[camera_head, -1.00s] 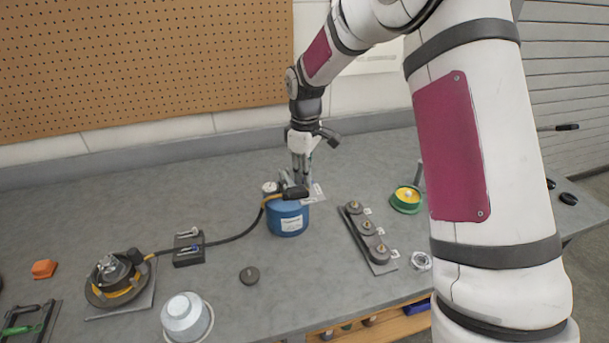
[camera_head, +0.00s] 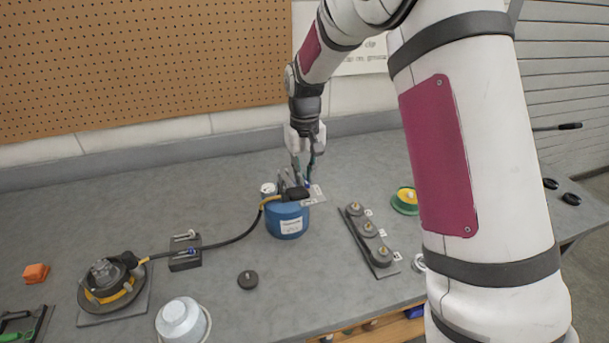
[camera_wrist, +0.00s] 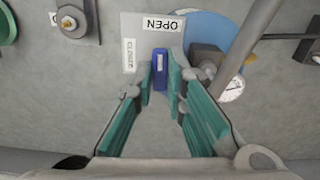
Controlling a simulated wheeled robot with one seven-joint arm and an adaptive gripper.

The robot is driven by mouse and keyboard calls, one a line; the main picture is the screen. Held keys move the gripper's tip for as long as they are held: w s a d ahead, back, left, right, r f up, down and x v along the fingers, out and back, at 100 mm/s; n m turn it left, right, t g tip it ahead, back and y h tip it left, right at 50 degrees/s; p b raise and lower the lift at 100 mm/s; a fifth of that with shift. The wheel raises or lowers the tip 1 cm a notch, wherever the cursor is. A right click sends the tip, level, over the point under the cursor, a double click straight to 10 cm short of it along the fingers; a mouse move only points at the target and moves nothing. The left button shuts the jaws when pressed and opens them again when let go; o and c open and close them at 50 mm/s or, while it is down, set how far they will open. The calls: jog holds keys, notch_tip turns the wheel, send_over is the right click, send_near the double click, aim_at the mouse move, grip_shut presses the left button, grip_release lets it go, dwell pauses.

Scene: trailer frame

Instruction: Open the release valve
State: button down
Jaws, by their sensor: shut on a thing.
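A blue tank (camera_head: 287,222) stands on the grey bench, with a black and yellow hose fitting (camera_head: 296,194) on top. At its back is a grey label plate (camera_head: 318,194). In the wrist view this plate (camera_wrist: 140,35) carries an OPEN label (camera_wrist: 163,24) and a CLOSED label (camera_wrist: 129,56). The small blue valve handle (camera_wrist: 160,68) shows just below OPEN and right of CLOSED. My gripper (camera_wrist: 161,84) is shut on the handle, a finger on each side. In the head view my gripper (camera_head: 300,180) is behind the tank top, its tips partly hidden.
A round gauge (camera_wrist: 231,89) and a grey pipe (camera_wrist: 252,35) are close to the right finger. A black hose (camera_head: 235,238) runs left to a clamp block (camera_head: 186,252). A black disc (camera_head: 248,280) lies in front.

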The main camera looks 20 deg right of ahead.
jog(key=shift+m, duration=0.4)
jog(key=c, duration=1.6)
grip_release()
notch_tip(320, 180, up, 12)
